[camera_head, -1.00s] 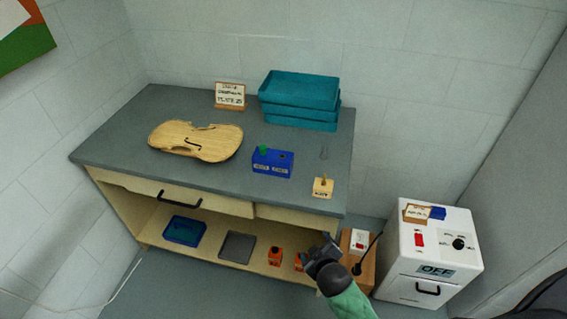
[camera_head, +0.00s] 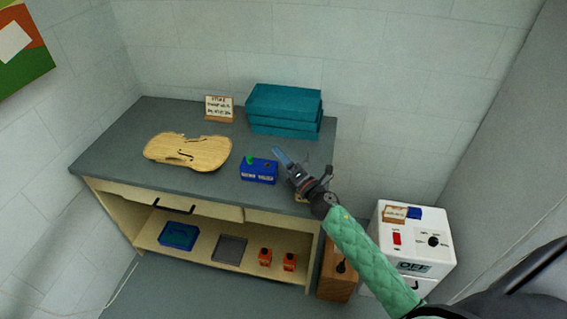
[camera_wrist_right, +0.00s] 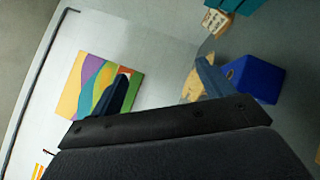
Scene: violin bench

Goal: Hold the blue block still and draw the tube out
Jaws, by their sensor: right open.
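The blue block (camera_head: 259,172) sits on the grey bench top, with pale labels on its front. A small green piece (camera_head: 250,159) stands up from the left part of its top; I cannot tell whether this is the tube. My right gripper (camera_head: 281,156) is open and empty, its bluish fingers just right of the block and seemingly above the bench. In the right wrist view the blue block (camera_wrist_right: 258,80) is beside one finger, with a dark hole in the face that shows; the green piece is not seen there. My left gripper is not in view.
The violin plate (camera_head: 188,150) lies left of the block. Stacked teal trays (camera_head: 285,108) and a sign (camera_head: 219,108) stand behind. A small wooden block (camera_head: 300,198) is partly hidden by my right gripper. A white box (camera_head: 412,232) marked OFF stands right of the bench.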

